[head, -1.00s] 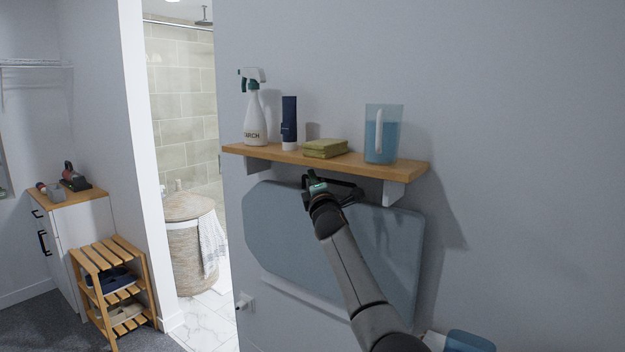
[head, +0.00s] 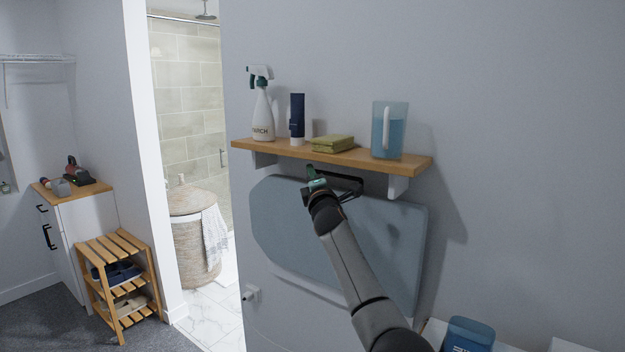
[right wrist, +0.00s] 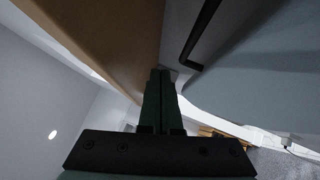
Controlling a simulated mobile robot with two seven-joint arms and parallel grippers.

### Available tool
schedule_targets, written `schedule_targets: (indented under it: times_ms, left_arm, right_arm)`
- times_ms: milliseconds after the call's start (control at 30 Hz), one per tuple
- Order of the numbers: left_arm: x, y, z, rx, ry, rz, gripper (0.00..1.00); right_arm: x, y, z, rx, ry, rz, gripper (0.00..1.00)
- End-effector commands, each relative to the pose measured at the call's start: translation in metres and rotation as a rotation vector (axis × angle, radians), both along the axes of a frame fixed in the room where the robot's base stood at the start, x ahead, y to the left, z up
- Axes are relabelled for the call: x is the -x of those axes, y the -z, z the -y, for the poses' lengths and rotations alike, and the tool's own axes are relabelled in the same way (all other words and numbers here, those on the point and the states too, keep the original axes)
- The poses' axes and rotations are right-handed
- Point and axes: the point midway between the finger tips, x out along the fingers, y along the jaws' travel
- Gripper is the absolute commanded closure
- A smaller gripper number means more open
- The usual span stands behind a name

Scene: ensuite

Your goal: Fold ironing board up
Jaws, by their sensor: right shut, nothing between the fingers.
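The ironing board (head: 370,240) is a grey-blue panel standing close against the wall beneath the wooden shelf. A dark handle shows at its upper edge in the head view; in the right wrist view the black bar (right wrist: 203,35) stands beside the pale board (right wrist: 265,85). My right gripper (head: 312,178) is at the board's upper edge, just under the shelf, with its arm crossing in front of the board. In the right wrist view its fingers (right wrist: 160,78) are together and empty, to the left of the black bar. My left gripper is not in view.
The wooden shelf (head: 345,157) is close above my right gripper. It holds a starch spray bottle (head: 263,118), a dark tube (head: 297,120), folded cloths (head: 333,144) and a blue jug (head: 388,135). A slatted rack (head: 120,280) and a cabinet (head: 80,220) stand at left.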

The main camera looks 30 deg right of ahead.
Motion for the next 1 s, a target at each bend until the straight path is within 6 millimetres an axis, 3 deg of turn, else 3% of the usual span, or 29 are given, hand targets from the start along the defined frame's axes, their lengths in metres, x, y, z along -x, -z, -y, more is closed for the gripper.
schedule_targets:
  times_ms: [267, 800, 1000]
  left_arm:
    - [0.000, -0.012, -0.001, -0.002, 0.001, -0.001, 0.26]
    - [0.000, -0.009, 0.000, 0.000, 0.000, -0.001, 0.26]
    - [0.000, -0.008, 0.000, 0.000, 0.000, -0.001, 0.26]
  right_arm:
    - [0.024, -0.004, -0.009, 0.004, -0.001, 0.000, 1.00]
    - [0.080, -0.010, -0.032, 0.002, 0.000, 0.002, 1.00]
    - [0.091, -0.012, -0.037, 0.001, -0.001, 0.001, 1.00]
